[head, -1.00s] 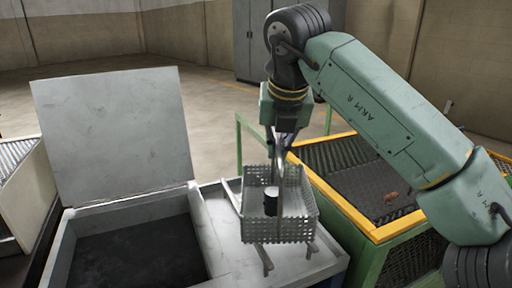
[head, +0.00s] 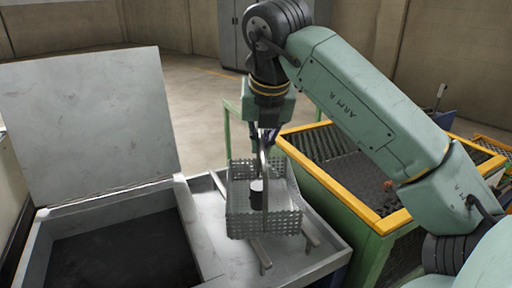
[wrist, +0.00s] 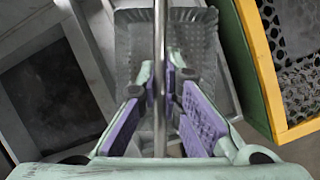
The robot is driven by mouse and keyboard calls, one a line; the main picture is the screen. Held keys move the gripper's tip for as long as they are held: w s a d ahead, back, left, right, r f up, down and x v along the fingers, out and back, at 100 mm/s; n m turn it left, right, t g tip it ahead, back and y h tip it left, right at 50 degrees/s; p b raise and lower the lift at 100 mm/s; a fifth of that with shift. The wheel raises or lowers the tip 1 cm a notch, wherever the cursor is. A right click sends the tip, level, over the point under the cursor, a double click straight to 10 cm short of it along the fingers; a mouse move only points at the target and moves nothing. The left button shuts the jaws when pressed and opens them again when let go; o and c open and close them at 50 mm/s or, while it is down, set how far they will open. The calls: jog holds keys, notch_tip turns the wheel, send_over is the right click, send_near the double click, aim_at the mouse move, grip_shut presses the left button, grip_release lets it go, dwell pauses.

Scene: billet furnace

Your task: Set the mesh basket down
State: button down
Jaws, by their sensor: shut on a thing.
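The mesh basket (head: 264,223) is a grey perforated box with a tall handle. In the head view it is upright at the two metal rails (head: 311,240) on the pale metal bench top (head: 212,238). I cannot tell whether its base touches the rails. A small dark cylinder with a white top (head: 257,197) is inside it. My gripper (head: 267,143) is above the basket, shut on its handle. In the wrist view the purple finger pads flank the handle rod (wrist: 160,60), and the basket (wrist: 128,50) shows beyond them, partly hidden by the fingers.
An open chest with a dark interior (head: 120,255) and raised grey lid (head: 85,125) is on the left. A green bin with a yellow rim (head: 345,205) stands close on the right. A grey cabinet (head: 231,35) is at the back.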

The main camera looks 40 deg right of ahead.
jog(key=shift+r, duration=0.1)
jog(key=c, duration=2.2)
grip_release()
jog(key=shift+f, duration=0.25)
jog(key=o, duration=0.4)
jog(key=shift+o, duration=0.2)
jog(key=shift+r, duration=0.15)
jog(key=shift+r, duration=0.3)
jog(key=p+v, duration=0.6)
jog(key=v, duration=0.5)
jog(key=shift+s+r, duration=0.2)
